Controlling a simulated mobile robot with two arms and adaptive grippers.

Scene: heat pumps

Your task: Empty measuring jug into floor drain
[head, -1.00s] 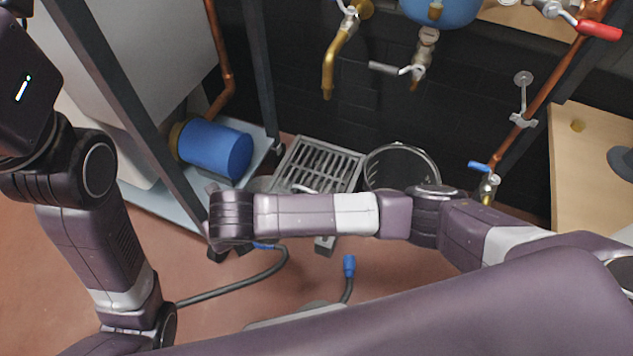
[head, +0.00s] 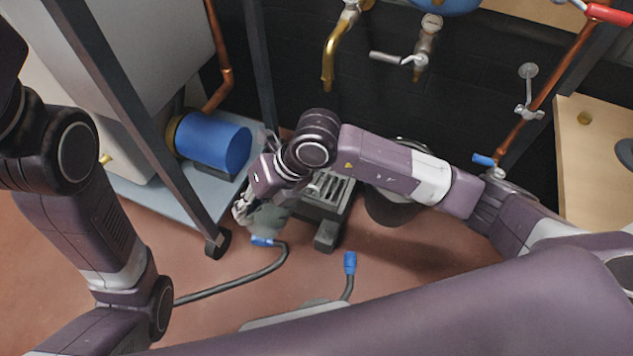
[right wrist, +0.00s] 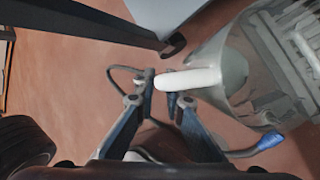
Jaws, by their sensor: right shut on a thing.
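The measuring jug (right wrist: 228,72) is clear grey with a white handle (right wrist: 190,80). In the right wrist view my right gripper (right wrist: 161,88) is shut on the handle. In the head view the right gripper (head: 243,210) and the jug (head: 268,219) are beside the front left of the floor drain grate (head: 338,190), above the floor. Slats of the grate (right wrist: 300,22) show behind and beside the jug in the wrist view. My right arm covers part of the grate. I cannot tell the jug's exact tilt or whether it holds liquid. My left gripper is out of frame.
A dark bucket (head: 388,212) stands right of the grate, partly behind my arm. A blue cylinder (head: 213,142) and a dark frame leg (head: 216,240) are on the left. A cable with a blue end (head: 262,241) lies close to the jug.

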